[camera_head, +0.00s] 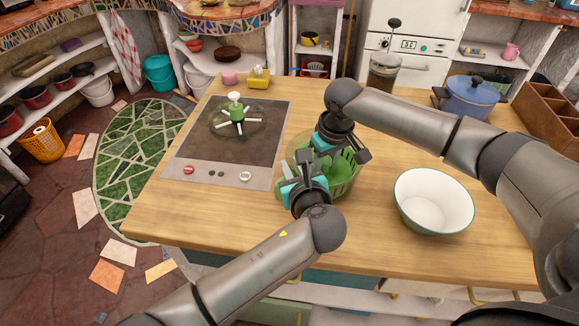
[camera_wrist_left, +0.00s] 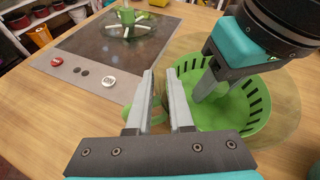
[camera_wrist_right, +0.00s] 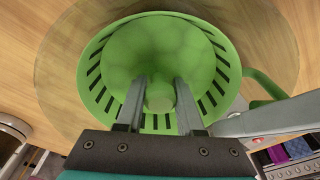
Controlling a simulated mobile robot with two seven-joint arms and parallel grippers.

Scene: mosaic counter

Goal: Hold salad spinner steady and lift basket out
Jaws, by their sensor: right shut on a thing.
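The salad spinner is a clear bowl (camera_wrist_left: 283,103) with a green slotted basket (camera_head: 345,180) inside it, near the middle of the counter. My right gripper (camera_wrist_right: 160,92) reaches down into the basket and is shut on its raised centre post. The basket also shows in the left wrist view (camera_wrist_left: 257,103). A green loop handle (camera_wrist_right: 262,84) sticks out at the spinner's side. My left gripper (camera_wrist_left: 162,85) is open at this handle, with a gap between its fingers and part of the handle around them. I cannot tell whether they touch it. The basket appears to sit low in the bowl.
A clear lid with a green and white knob (camera_head: 237,112) lies on the dark cooktop (camera_head: 260,150) to the left. A white bowl (camera_head: 433,200) stands to the right. A blue pot (camera_head: 470,97), a jar (camera_head: 383,73) and a wooden organizer (camera_head: 550,115) stand farther back.

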